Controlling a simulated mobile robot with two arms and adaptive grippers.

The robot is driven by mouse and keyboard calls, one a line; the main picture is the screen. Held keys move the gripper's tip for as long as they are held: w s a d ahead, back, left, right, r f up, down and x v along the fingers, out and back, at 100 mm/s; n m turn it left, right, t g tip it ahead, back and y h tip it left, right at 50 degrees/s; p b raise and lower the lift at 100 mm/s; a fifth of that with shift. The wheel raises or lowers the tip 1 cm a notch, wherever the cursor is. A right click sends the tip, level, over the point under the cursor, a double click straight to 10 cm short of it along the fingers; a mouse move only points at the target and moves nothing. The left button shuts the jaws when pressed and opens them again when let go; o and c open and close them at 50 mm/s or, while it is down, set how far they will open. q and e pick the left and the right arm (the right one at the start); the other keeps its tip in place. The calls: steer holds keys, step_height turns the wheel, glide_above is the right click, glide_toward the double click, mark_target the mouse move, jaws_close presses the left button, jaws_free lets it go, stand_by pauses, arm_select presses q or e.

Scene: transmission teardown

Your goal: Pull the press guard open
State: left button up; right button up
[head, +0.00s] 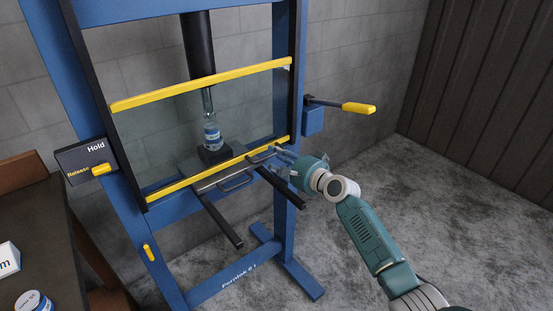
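The press guard (203,128) is a clear panel with yellow bars along its top and bottom, in front of the blue press frame (283,215). Its black side rails stand against the frame's posts, and it covers the press opening. A thin grey handle (236,183) shows at its lower edge, near the lower yellow bar. My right gripper (279,153) is at the right end of the lower yellow bar, close to the right post. Its fingers are small and overlap the bar, so I cannot tell whether they touch or grip anything. My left gripper is not in view.
A ram (199,48) and a small labelled bottle-like part (212,134) are behind the guard. A yellow-tipped lever (358,108) sticks out at the right. A Hold/Release box (87,160) is on the left post. A dark table (40,235) stands at left; the right floor is clear.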

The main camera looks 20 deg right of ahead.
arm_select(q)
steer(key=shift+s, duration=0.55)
arm_select(e)
jaws_close()
